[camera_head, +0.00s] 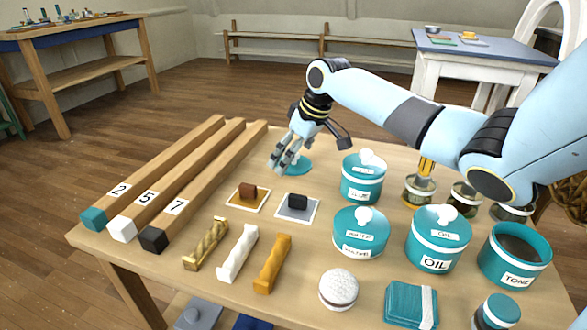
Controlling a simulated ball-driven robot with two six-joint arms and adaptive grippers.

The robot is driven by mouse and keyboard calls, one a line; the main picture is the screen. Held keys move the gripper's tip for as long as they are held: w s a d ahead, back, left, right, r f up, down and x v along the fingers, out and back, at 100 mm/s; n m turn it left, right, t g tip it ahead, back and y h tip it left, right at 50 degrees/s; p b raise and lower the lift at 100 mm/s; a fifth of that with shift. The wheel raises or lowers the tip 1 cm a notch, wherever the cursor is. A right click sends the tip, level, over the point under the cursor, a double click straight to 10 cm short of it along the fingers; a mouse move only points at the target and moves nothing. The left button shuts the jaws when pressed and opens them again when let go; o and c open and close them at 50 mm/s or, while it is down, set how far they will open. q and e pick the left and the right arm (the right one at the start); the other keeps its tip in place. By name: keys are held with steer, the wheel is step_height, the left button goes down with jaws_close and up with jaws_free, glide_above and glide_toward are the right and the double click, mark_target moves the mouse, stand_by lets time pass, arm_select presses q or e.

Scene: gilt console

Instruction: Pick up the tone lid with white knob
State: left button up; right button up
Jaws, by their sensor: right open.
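The teal tone lid with a white knob (300,167) lies on the table near its far edge, apart from its jar. The teal jar labelled TONE (515,256) stands open at the right, with dark contents. My right gripper (283,163) reaches over the lid from above, its open fingers pointing down and to the left. The fingers overlap the lid in the picture and hide part of it and its knob. I cannot tell whether they touch it. My left gripper is not in view.
Lidded teal jars, including the OIL jar (438,240) and another (362,179), stand right of the lid. Three long wooden bars (200,185) lie at the left. Two small squares (297,208) lie in front of the lid. Small glass jars (419,191) stand below my right arm.

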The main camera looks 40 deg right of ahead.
steer(key=shift+f, duration=0.1)
steer(key=c, duration=1.6)
steer(key=shift+o, duration=0.2)
